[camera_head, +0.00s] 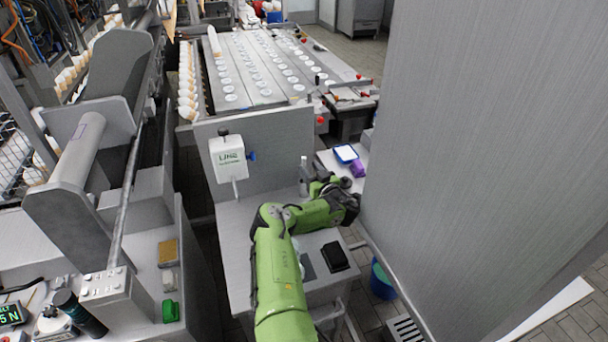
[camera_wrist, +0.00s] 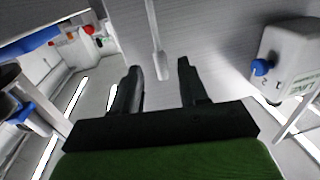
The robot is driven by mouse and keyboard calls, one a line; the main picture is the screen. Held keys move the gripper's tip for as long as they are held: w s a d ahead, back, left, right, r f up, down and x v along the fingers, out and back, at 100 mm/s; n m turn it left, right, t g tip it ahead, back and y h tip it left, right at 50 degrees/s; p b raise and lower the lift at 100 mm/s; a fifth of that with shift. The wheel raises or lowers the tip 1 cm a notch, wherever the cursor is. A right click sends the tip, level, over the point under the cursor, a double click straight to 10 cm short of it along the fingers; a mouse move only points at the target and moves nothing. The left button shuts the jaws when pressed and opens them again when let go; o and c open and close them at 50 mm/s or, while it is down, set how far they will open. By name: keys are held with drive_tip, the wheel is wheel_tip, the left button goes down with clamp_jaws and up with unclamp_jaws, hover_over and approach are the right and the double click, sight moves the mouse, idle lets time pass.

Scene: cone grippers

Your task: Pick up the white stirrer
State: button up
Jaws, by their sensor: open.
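A slim white rod with a wider flat end, which looks like the white stirrer (camera_wrist: 154,35), shows in the wrist view. It runs down from the top edge, and its wide end lies in line with the gap between my fingers. My gripper (camera_wrist: 161,70) is open, with one dark finger on each side of that gap and nothing clamped. I cannot tell how far the stirrer is beyond the fingertips. In the head view a small pale upright thing (camera_head: 303,176) stands by the grey panel, left of my dark wrist; it may be the stirrer, but is too small to tell.
A black tray (camera_head: 335,257) lies on the bench. A large grey wall (camera_head: 470,150) stands close at right.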

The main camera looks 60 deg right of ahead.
sight(305, 164)
drive_tip(key=b+x, duration=0.1)
drive_tip(key=x, duration=0.3)
drive_tip(key=shift+w+d, duration=0.1)
drive_tip(key=shift+w, duration=0.25)
drive_tip(key=shift+r, duration=0.1)
clamp_jaws()
